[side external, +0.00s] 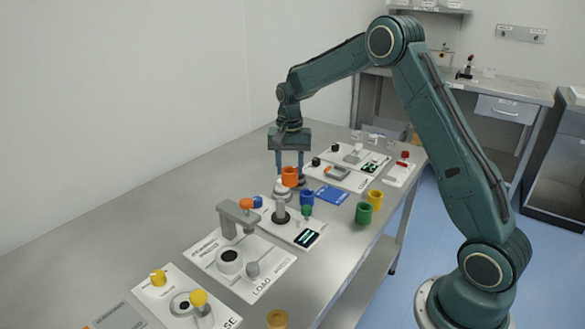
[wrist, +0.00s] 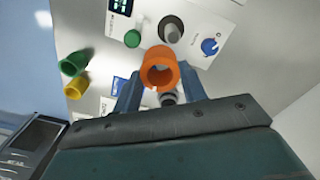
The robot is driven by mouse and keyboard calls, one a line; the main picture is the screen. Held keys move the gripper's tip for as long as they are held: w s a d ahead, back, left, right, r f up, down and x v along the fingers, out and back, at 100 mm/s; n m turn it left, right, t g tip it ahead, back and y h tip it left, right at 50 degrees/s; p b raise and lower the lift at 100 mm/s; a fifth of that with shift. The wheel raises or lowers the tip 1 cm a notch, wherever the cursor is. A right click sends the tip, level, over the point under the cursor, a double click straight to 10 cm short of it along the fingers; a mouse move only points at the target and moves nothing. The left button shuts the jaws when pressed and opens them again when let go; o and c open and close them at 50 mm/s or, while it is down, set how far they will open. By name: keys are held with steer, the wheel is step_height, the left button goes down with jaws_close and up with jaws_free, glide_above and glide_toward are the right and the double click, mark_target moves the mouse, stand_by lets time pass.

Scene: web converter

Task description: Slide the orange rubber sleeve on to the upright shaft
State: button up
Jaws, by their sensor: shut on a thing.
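My gripper (side external: 289,172) is shut on the orange rubber sleeve (side external: 290,180), which hangs between its two fingers above the bench fixtures. In the wrist view the sleeve (wrist: 147,72) is between the fingertips, and its open bore shows. A grey upright post on a dark round base (side external: 281,214) stands on a white plate, just below and slightly left of the sleeve in the side view. A grey round post (wrist: 171,30) shows beyond the sleeve in the wrist view. Another grey round part (wrist: 168,98) is partly hidden behind the sleeve and fingers. I cannot tell the sleeve's exact height above the post.
A grey bracket fixture (side external: 232,217) stands nearer the camera. Bare bench (side external: 130,215) lies to the left.

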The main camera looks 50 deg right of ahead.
steer(key=a, duration=0.1)
steer(key=w+r, duration=0.1)
steer(key=a+r, duration=0.1)
steer(key=shift+w+a, duration=0.25)
steer(key=shift+a, duration=0.1)
steer(key=shift+f, duration=0.2)
glide_above(280, 200)
steer(key=shift+f, duration=2.65)
steer(key=shift+f, duration=1.4)
stand_by(0.5)
steer(key=shift+f, duration=2.15)
steer(key=o, duration=1)
